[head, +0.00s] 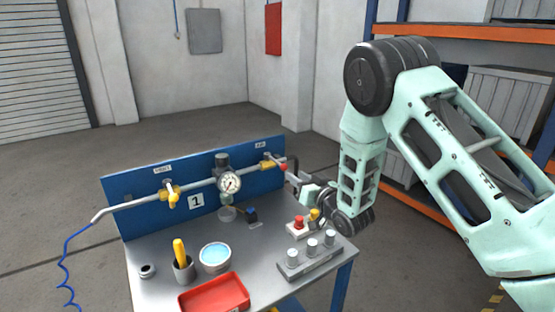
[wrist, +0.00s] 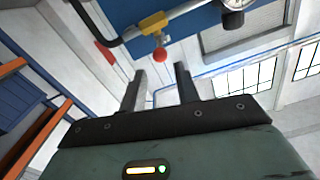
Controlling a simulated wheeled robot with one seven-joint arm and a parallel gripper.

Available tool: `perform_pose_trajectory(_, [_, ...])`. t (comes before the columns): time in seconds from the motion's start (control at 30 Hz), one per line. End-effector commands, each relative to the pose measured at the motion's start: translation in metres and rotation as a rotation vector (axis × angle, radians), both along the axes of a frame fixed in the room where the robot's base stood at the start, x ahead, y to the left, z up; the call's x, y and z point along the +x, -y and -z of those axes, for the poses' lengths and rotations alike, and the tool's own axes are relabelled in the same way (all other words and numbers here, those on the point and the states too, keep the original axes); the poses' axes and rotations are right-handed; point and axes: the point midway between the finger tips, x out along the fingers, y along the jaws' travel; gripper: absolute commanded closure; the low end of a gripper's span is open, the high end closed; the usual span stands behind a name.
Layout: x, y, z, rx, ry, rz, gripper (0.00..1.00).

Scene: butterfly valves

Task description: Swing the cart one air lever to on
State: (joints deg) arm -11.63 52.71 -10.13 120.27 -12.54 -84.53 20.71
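The cart (head: 133,257) has a blue back panel (head: 125,198) with a plate reading 1. A pipe crosses the panel, with a red-knobbed valve lever (head: 283,168) at its right end and a yellow-handled valve (head: 170,190) at its left. Their labels are too small to read. In the wrist view the red knob (wrist: 160,55) hangs below a yellow valve body (wrist: 153,24). My gripper (head: 291,177) is close to the red knob. In the wrist view my gripper (wrist: 159,69) is open, with the knob in line with the finger gap; I cannot tell whether they touch.
A pressure gauge (head: 229,183) sits mid-pipe. The cart top holds a red tray (head: 214,294), a cup with a yellow-handled tool (head: 183,268), a blue-filled dish (head: 215,257), a red-button box (head: 299,226) and a block with grey cylinders (head: 311,259). Orange-beamed shelving stands at right.

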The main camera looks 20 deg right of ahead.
Motion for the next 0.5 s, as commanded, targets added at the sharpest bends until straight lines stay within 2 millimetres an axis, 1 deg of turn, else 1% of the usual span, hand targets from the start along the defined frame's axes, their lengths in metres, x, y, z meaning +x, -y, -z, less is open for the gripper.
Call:
perform_pose_trajectory(0.03, [0.011, -0.004, -0.004, -0.001, 0.002, -0.002, 0.68])
perform_pose_trajectory(0.2, [0.044, -0.015, -0.003, -0.001, 0.002, -0.002, 0.68])
perform_pose_trajectory(0.4, [0.079, -0.026, -0.003, 0.000, 0.000, 0.000, 0.68])
perform_pose_trajectory(0.5, [0.092, -0.030, -0.002, 0.000, -0.001, 0.000, 0.68])
